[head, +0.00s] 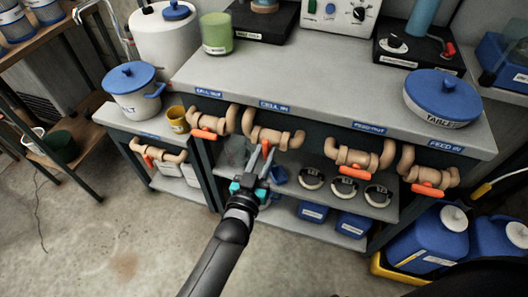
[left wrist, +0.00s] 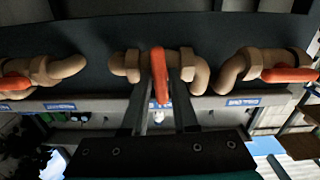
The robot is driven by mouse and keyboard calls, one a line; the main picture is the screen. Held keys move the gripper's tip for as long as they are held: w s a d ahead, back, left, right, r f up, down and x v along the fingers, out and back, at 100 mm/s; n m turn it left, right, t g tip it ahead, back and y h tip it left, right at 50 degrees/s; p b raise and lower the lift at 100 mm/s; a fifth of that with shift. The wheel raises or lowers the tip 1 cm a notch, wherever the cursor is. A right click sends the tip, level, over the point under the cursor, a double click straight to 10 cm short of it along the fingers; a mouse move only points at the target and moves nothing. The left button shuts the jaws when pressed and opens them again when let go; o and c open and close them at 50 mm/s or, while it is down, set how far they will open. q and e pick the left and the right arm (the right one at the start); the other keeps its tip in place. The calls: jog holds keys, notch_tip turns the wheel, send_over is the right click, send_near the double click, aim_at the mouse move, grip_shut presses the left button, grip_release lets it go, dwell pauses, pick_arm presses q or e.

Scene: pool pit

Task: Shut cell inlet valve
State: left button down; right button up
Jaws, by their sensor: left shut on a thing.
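The cell inlet valve is the tan pipe valve (head: 283,139) under the blue label (head: 275,106) that appears to read CELL IN, on the bench front. Its orange lever (head: 266,147) points out across the pipe. My left gripper (head: 263,165) is shut on this lever. In the left wrist view, the two fingers of the left gripper (left wrist: 159,90) stand on either side of the orange lever (left wrist: 158,72), which lies across its tan pipe (left wrist: 188,65). The finger contact is partly hidden in the head view. My right gripper is not in view.
Neighbouring valves have orange levers: one to the left (head: 203,134), two to the right (head: 351,172) (head: 428,188), lying along their pipes. A lower-left valve (head: 165,152) sits on a side bench. Below is a shelf with black round fittings (head: 345,187). Blue containers (head: 428,240) stand at right.

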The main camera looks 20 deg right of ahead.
pick_arm(q)
jog(key=shift+m, duration=0.4)
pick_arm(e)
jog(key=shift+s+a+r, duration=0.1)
pick_arm(q)
jog(key=c, duration=0.8)
grip_release()
